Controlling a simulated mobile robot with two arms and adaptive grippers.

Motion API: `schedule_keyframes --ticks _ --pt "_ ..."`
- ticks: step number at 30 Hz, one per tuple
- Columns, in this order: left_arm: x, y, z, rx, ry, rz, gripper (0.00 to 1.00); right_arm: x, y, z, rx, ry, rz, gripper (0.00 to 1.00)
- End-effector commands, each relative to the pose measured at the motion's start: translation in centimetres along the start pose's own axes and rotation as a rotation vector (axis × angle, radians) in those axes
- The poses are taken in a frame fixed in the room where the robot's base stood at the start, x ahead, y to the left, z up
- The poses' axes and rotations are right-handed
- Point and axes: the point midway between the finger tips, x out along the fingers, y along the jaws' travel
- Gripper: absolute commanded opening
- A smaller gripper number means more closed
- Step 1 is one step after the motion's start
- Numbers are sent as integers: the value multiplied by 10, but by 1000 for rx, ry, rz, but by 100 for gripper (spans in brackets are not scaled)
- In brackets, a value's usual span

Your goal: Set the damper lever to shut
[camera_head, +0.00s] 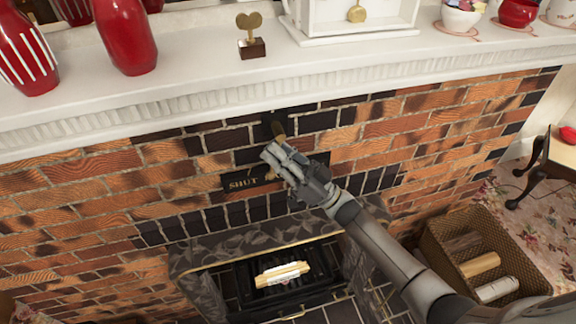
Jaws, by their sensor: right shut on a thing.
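The damper lever (279,130) is a small brass-coloured piece on the brick chimney breast, under the mantel. My right gripper (272,154) is shut on it, and its fingers and wrist hide most of the lever. A dark plate with gold lettering that reads SHUT (243,183) is fixed to the bricks, just left of and below the fingers. The right part of the plate is behind my gripper, so its other lettering cannot be read. My left gripper is not in view.
The white mantel (190,98) juts out above, with red vases (126,38), a heart-shaped ornament (251,35) and a white clock (352,14) on it. The firebox with a grate (290,285) is below. A wicker basket (440,235) with logs stands on the right.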

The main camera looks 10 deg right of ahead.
Motion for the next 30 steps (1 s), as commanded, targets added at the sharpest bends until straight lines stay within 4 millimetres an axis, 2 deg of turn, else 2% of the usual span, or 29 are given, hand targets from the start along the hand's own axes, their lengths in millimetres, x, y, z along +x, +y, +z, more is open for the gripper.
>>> schedule_keyframes --ticks 1,12,30 --pt "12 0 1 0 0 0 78 -5 -8 17 24 15 0 0" --pt "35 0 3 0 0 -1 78 4 -12 18 127 182 61 0" --pt "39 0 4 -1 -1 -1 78 8 -12 17 159 226 82 0"
